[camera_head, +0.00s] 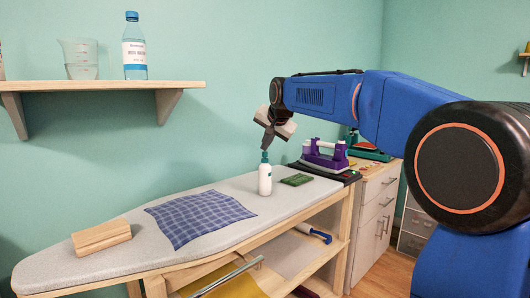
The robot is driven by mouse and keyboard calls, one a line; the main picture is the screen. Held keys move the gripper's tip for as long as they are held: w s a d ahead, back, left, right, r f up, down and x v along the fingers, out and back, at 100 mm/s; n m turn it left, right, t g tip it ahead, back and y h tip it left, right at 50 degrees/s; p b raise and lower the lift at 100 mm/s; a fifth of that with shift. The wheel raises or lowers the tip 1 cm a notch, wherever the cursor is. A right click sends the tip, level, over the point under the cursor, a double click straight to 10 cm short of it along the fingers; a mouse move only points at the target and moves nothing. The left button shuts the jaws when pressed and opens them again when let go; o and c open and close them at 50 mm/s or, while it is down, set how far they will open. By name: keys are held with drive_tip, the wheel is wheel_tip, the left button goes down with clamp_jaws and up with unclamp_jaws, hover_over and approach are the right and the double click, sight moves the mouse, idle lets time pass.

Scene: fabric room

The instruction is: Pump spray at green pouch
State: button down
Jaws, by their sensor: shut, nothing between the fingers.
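A white spray bottle (265,179) with a dark teal pump top stands upright on the grey ironing board (150,250). My gripper (266,147) is shut and empty, pointing down right at the pump top; I cannot tell whether it touches it. A small flat green pouch (297,180) lies on the board just right of the bottle.
A blue plaid cloth (200,217) and a wooden block (101,237) lie on the board to the left. A purple and white iron (325,155) stands at the board's right end. A wall shelf (100,86) holds a beaker (80,58) and a labelled bottle (134,48).

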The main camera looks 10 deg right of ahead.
wheel_tip(320, 180, up, 6)
idle(1.0)
drive_tip(key=shift+r, duration=0.15)
idle(2.2)
